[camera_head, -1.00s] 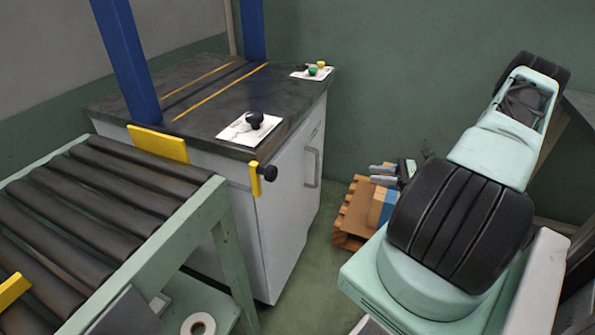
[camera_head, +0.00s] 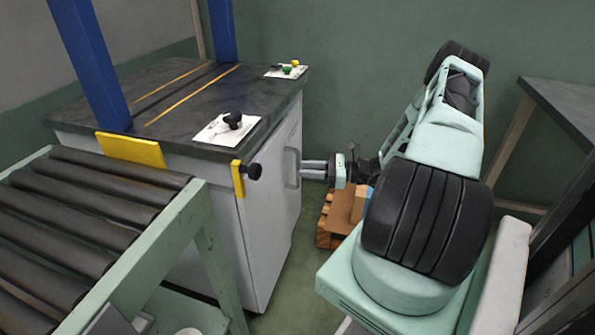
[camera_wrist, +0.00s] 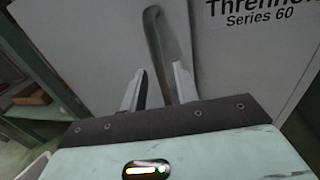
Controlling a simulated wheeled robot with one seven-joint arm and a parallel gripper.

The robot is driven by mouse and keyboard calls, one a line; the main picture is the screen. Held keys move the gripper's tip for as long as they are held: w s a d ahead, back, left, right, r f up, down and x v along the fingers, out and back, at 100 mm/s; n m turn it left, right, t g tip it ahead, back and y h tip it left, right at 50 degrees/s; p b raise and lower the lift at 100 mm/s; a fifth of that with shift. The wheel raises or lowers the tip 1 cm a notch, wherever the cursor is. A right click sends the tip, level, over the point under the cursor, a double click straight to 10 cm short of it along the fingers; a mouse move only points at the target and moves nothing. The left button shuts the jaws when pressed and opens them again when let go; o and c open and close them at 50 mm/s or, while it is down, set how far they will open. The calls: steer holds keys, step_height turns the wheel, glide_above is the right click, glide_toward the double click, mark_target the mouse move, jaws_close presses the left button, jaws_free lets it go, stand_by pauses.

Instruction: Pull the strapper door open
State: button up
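The strapper (camera_head: 170,100) is a white cabinet with a dark top and blue posts. Its white door (camera_head: 270,215) faces right and looks shut, with a grey vertical bar handle (camera_head: 291,168). My gripper (camera_head: 303,170) is at the handle's height, just right of it in the head view. In the wrist view the two fingers of my gripper (camera_wrist: 158,88) are apart, and the handle (camera_wrist: 158,45) runs down between them. The lower end of the handle reaches between the fingers. I cannot tell whether either finger touches it.
A roller conveyor (camera_head: 75,215) with a green frame stands at the left front. A wooden pallet with boxes (camera_head: 335,215) lies on the floor below my gripper. A dark table (camera_head: 565,105) stands at the right. A black knob (camera_head: 254,171) sticks out at the cabinet's near corner.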

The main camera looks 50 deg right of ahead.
mark_target(298, 184)
steer(key=shift+x, duration=1.8)
jaws_close()
steer(key=shift+s+d, duration=0.1)
